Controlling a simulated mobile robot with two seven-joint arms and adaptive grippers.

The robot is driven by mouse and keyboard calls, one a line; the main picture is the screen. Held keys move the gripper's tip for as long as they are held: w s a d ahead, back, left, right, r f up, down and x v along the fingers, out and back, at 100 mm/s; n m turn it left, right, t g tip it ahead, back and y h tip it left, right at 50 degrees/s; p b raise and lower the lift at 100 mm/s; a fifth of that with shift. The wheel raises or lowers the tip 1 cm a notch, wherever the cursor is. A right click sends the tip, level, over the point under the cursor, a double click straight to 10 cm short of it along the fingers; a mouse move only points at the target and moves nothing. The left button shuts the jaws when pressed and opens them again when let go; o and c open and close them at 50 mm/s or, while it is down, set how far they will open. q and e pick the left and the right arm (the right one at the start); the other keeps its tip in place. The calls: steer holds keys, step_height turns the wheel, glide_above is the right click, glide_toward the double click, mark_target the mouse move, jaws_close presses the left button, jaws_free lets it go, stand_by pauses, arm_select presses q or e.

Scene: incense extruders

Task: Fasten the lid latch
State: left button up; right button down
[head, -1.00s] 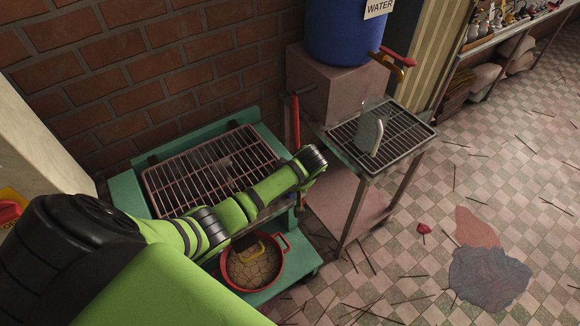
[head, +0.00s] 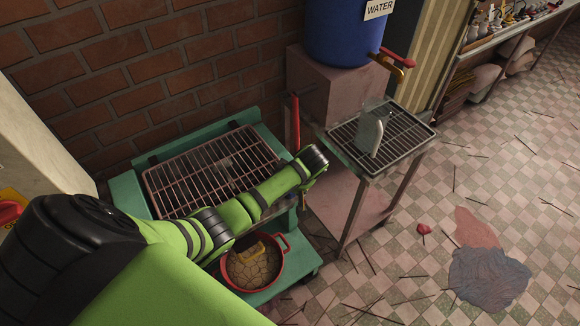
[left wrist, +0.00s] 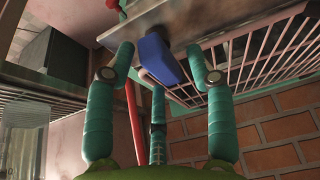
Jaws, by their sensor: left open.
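In the left wrist view, a blue tab-like piece (left wrist: 158,57), which may be the latch, hangs at the edge of a grey metal plate (left wrist: 215,18). My left gripper (left wrist: 160,52) has its teal fingers apart on either side of the blue piece. I cannot tell whether any finger touches it. In the head view my green arm crosses in front of the teal stand (head: 127,190), and the gripper and blue piece are hidden. My right gripper is in neither view.
A wire rack (head: 210,172) tops the stand, and a red pot (head: 255,265) sits lower down. To the right are a gridded side table (head: 400,135) and a blue water barrel (head: 335,35). A brick wall (head: 150,70) is behind; thin sticks litter the floor.

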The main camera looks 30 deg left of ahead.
arm_select(q)
steer(key=shift+r, duration=0.1)
steer(key=v, duration=1.2)
